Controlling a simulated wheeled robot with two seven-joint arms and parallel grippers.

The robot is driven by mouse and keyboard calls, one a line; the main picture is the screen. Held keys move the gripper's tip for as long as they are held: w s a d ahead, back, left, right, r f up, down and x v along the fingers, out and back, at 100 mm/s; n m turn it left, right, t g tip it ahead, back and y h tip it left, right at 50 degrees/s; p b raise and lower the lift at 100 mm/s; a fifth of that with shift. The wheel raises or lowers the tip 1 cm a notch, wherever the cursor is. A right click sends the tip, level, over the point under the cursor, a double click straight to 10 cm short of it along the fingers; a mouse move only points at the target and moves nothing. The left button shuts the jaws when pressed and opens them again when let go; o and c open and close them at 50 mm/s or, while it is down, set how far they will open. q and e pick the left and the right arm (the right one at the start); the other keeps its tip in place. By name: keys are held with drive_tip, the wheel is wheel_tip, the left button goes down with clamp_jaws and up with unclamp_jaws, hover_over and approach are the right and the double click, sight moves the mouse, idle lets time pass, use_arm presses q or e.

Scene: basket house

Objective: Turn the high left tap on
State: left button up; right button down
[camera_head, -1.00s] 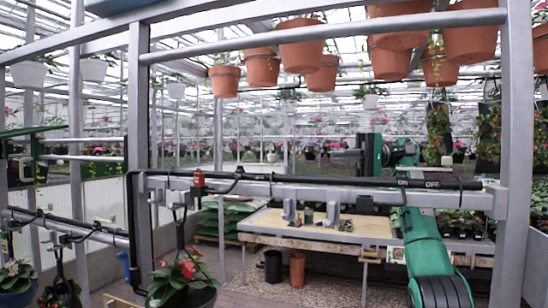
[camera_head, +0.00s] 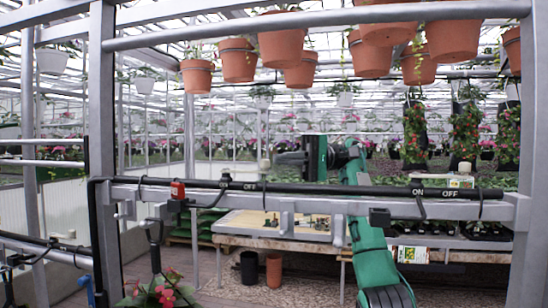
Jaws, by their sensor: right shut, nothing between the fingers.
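A black pipe with a red fitting (camera_head: 178,190) runs along the grey metal rail (camera_head: 330,203). The left ON and OFF labels sit right of this fitting, near a small dark part (camera_head: 225,180) on the pipe that may be the high left tap's handle. How that tap is set cannot be told. My right gripper (camera_head: 283,158) is dark, at the end of my green arm, and points left. It is shut and empty, and appears above the rail, right of the left labels. Its distance from the pipe is unclear. My left gripper is not in view.
A second ON and OFF marking (camera_head: 433,193) is on the pipe at the right. Terracotta pots (camera_head: 283,42) hang overhead. A grey post (camera_head: 104,150) stands at the left. A wooden table (camera_head: 250,222) is behind the rail. A red-flowered plant (camera_head: 163,292) hangs low at left.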

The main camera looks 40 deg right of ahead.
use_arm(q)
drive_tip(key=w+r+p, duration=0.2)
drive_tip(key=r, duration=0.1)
use_arm(e)
drive_tip(key=s+a, duration=0.1)
drive_tip(key=a, duration=0.2)
drive_tip(key=s+a, duration=0.1)
drive_tip(key=a, duration=0.1)
drive_tip(key=shift+s+a+f, duration=0.15)
drive_tip(key=shift+s, duration=0.2)
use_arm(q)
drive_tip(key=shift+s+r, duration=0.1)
use_arm(e)
drive_tip(key=shift+s, duration=0.1)
